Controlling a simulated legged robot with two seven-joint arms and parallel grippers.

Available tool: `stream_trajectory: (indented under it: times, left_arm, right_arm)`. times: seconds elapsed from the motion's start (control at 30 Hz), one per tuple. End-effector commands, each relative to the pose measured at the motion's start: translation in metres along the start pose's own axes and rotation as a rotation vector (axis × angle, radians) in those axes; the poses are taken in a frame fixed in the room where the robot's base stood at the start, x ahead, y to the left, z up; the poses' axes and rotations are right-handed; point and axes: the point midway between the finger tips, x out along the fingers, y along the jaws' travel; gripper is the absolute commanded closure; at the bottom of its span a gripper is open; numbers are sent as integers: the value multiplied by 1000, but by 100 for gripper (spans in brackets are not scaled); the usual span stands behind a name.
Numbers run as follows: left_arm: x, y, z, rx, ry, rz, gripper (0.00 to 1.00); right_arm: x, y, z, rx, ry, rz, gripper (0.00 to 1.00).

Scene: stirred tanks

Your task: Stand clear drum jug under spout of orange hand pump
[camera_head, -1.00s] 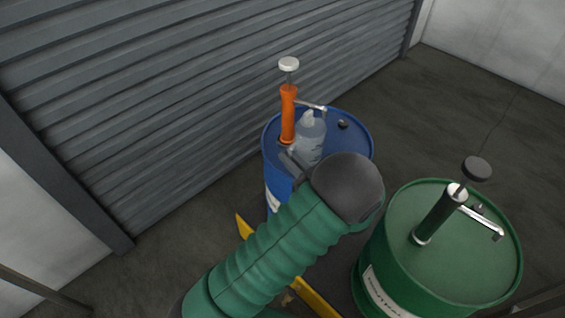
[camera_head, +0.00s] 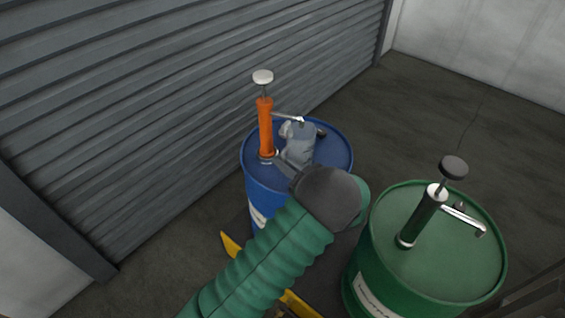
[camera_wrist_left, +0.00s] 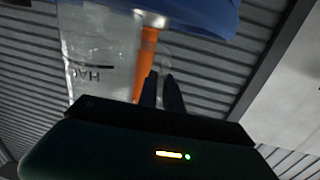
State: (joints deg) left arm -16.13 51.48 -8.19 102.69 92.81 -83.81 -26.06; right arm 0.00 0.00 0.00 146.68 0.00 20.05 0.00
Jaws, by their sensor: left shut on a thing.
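The clear drum jug (camera_head: 300,148) is over the blue drum's lid, close to the right of the orange hand pump (camera_head: 265,128). Its top is near the pump's silver spout (camera_head: 289,117); I cannot tell if its mouth is directly below, or if its base touches the lid. My left gripper (camera_head: 286,166) is shut on the jug, low on its near side, and my wrist hides part of this. In the left wrist view the jug (camera_wrist_left: 95,50) shows upside down with dark lettering, beside the orange pump (camera_wrist_left: 147,62) and my dark fingers (camera_wrist_left: 164,92). My right gripper is out of view.
The blue drum (camera_head: 259,186) stands near a grey shutter (camera_head: 150,90). A green drum (camera_head: 460,262) with a dark green pump (camera_head: 422,218) stands close to the right of my wrist. A yellow bar (camera_head: 232,246) lies low by the blue drum. Floor behind the drums is clear.

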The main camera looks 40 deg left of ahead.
Motion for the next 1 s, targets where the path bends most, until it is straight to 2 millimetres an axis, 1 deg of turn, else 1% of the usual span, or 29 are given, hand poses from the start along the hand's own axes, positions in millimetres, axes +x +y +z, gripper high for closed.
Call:
stream_trajectory:
  times: [0.77,0.8,0.97,1.0]
  left_arm:
    - [0,0,10,0,1,0,100]
    - [0,0,10,0,1,0,87]
    - [0,0,10,0,0,0,66]
    - [0,0,10,0,0,0,64]
  right_arm:
    - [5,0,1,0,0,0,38]
    - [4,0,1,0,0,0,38]
    - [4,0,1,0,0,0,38]
    - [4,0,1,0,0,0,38]
